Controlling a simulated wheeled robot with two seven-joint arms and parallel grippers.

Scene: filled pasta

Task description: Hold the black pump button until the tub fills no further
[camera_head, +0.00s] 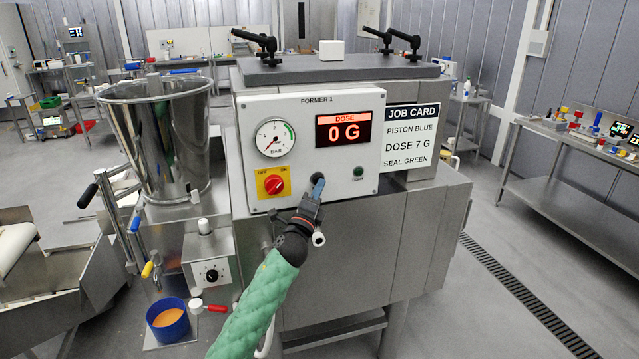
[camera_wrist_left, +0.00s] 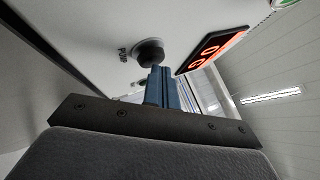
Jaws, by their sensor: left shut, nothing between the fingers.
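The black pump button (camera_head: 316,177) sits low on the white panel of the machine marked FORMER 1. It also shows in the left wrist view (camera_wrist_left: 148,51) as a round black knob. My left gripper (camera_head: 318,188) is shut and empty, with its blue fingertips (camera_wrist_left: 160,72) right at the button, overlapping its edge. I cannot tell whether they press it. The blue tub (camera_head: 151,315) stands at the lower left under the spout, with orange filling (camera_head: 167,318) inside, below the rim. My right gripper is not in view.
The panel carries a dose display (camera_head: 343,132) reading 0 G, a gauge (camera_head: 275,138), a red rotary switch (camera_head: 273,184) and a green button (camera_head: 358,172). A job card (camera_head: 411,135) hangs at right. A steel hopper (camera_head: 165,140) and several coloured levers stand at left.

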